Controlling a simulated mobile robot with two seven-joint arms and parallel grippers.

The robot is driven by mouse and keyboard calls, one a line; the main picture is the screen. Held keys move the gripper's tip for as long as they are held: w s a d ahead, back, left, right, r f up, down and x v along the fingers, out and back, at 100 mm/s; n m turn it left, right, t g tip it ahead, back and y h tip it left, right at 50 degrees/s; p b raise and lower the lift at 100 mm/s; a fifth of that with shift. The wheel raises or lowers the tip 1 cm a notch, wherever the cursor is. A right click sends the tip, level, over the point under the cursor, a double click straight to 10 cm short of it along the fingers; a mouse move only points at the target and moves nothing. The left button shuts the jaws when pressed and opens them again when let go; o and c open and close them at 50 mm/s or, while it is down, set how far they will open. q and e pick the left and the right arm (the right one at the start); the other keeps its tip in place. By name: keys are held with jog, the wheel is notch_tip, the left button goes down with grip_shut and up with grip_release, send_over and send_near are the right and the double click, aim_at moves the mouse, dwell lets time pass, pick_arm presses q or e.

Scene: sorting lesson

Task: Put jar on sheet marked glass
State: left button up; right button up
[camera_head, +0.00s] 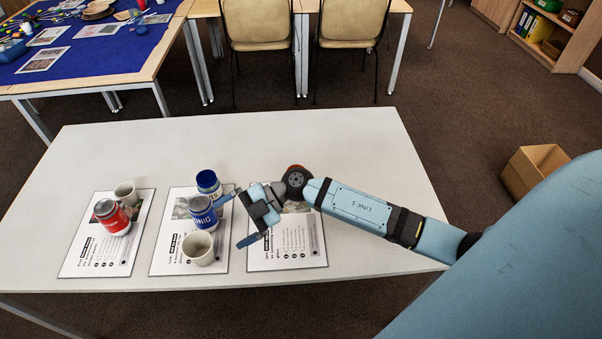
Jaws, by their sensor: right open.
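Three printed sheets lie side by side on the white table: a left sheet (85,262), a middle sheet (170,262) and a right sheet (300,258). Their black labels are too small to read, so I cannot tell which says glass. My right gripper (237,219) is open and empty, its fingers spread over the gap between the middle and right sheets, beside the front blue can (202,213). A reddish top (296,167) shows behind my right wrist; the rest is hidden, and I cannot tell if it is the jar. My left gripper is out of view.
A red can (112,218) and a grey-green cup (126,193) stand on the left sheet. Another blue can (208,183) and a pale cup (198,248) stand on the middle sheet. The table (350,140) is clear at the back. A cardboard box (533,170) sits on the floor.

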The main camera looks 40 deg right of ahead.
jog(key=s+d+f+m+t+h, duration=0.3)
jog(key=s+f+m+t+h, duration=0.1)
jog(key=s+m, duration=0.4)
jog(key=s+d+f+m+t+h, duration=0.3)
jog(key=s+f+m+h, duration=0.4)
jog(key=m, duration=0.6)
notch_tip(320, 180, down, 2)
jog(key=shift+s+f+t+h, duration=0.1)
jog(key=shift+s+t+h, duration=0.2)
jog(key=shift+s+t, duration=0.5)
jog(key=shift+d, duration=0.1)
